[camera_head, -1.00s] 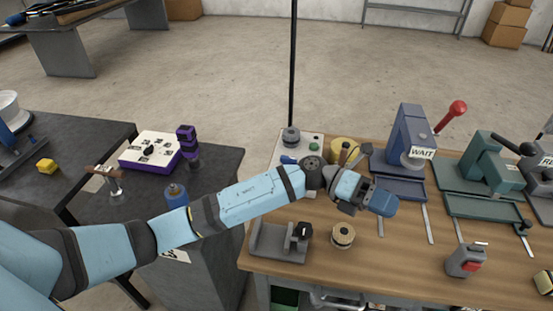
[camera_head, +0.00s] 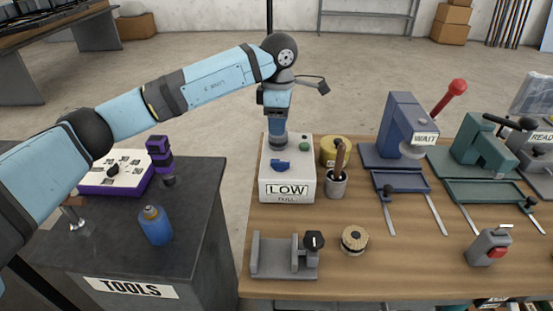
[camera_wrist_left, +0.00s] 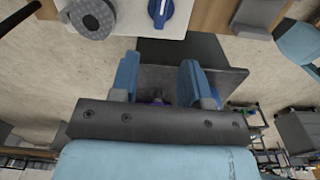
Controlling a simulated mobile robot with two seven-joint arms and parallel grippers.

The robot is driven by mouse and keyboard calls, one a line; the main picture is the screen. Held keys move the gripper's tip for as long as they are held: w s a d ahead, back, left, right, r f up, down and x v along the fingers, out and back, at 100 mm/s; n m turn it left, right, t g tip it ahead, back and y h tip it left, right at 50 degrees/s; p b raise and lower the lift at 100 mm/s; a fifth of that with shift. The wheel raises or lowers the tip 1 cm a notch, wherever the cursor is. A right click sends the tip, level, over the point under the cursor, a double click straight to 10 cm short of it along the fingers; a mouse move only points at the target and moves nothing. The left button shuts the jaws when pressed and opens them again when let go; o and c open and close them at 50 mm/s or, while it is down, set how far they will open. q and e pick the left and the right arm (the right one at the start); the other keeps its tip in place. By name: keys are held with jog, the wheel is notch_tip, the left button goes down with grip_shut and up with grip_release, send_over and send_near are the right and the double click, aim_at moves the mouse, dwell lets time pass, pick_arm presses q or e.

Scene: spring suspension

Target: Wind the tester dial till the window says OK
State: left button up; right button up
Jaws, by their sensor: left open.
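The tester is a white box (camera_head: 302,172) at the left end of the wooden bench. Its window (camera_head: 287,190) reads LOW. A blue dial (camera_head: 281,165) sits on its top, and it also shows at the top of the left wrist view (camera_wrist_left: 162,12). A grey knurled cylinder (camera_wrist_left: 92,17) stands beside the dial in that view. My left gripper (camera_wrist_left: 160,82) is open and empty, its two blue fingers apart and clear of the dial. In the head view my left forearm hangs behind the tester; its fingers are hard to make out there. My right gripper is out of view.
A green button (camera_head: 303,145) is on the tester. A cup with tools (camera_head: 337,186) and a yellow roll (camera_head: 334,150) stand close on its right. A grey fixture (camera_head: 272,256) and a round spool (camera_head: 354,239) lie in front. A blue press marked WAIT (camera_head: 405,125) stands further right.

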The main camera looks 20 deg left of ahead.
aim_at(278, 160)
pick_arm(q)
notch_tip(278, 160, down, 11)
jog(key=shift+f+b, duration=0.15)
jog(key=shift+b, duration=0.15)
grip_shut()
